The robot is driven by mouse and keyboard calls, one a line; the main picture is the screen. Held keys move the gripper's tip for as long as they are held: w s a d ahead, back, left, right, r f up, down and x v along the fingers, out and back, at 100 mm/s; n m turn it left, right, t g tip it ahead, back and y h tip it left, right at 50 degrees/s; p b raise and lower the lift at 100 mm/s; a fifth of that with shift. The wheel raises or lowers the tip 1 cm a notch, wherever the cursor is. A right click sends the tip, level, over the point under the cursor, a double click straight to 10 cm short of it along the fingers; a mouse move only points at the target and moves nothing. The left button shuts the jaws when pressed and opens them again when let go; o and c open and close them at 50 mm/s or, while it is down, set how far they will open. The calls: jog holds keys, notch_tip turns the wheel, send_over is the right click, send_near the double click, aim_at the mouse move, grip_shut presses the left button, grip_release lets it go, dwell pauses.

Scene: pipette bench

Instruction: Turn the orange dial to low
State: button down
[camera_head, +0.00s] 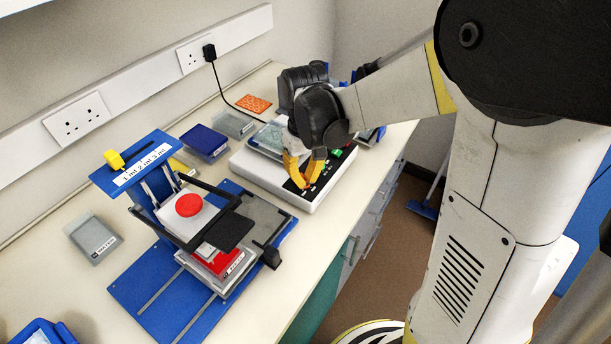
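A white bench instrument (250,173) with a black control panel (343,166) on its front stands on the bench, in the middle of the view. The panel has a small green patch (337,153) and small white markings. My gripper (306,184) points down at the near left part of this panel, its yellow fingers at or just above the surface. I cannot make out the orange dial clearly; a small orange-red spot shows at the fingertips, and the fingers hide most of that area. Whether the fingers are closed on anything is too small to tell.
A blue box (205,142), grey boxes (93,240) and an orange rack (254,104) lie around. The bench's front edge runs close by the instrument.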

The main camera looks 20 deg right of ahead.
jog(key=m, duration=0.6)
jog(key=shift+a+m+p, duration=0.2)
jog(key=shift+m+p, duration=0.15)
jog(key=shift+m, duration=0.05)
dwell(0.4)
jog(key=c, duration=1.6)
grip_release()
jog(key=shift+o, duration=0.2)
jog(key=shift+r, duration=0.1)
notch_tip(320, 180, up, 12)
